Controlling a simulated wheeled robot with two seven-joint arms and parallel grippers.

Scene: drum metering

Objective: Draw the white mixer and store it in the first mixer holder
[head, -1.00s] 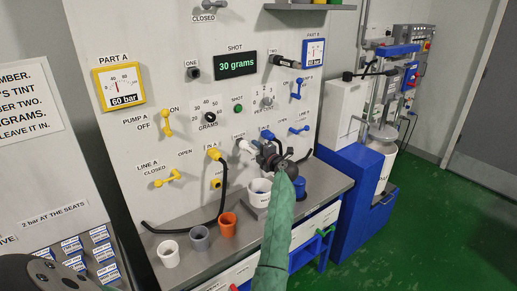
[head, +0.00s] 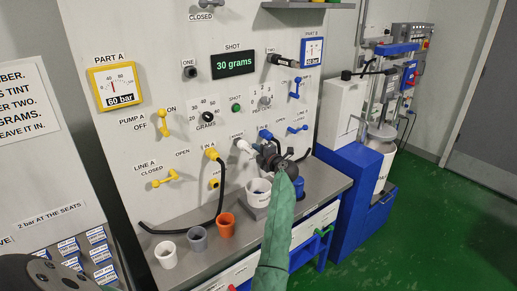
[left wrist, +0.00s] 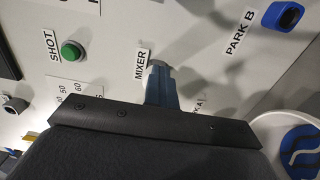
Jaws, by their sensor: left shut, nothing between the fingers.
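A white fitting (head: 244,147), which looks like the white mixer, sticks out of the panel by the mixer label. My left gripper (head: 264,156) is dark, at the end of the green-sleeved arm, just right of the white fitting. It is shut and empty. I cannot tell whether it touches the fitting. In the left wrist view the blue-grey fingers (left wrist: 160,86) point at a grey fitting (left wrist: 160,61) below the MIXER label. The gripper body hides the lower part of that view. My right gripper is not in view.
A white cup (head: 258,191) stands below the gripper. An orange cup (head: 226,224), a grey cup (head: 198,238) and another white cup (head: 165,254) stand along the bench front. A black hose (head: 221,190) hangs from the yellow part A fitting (head: 211,153). Valve handles project from the panel.

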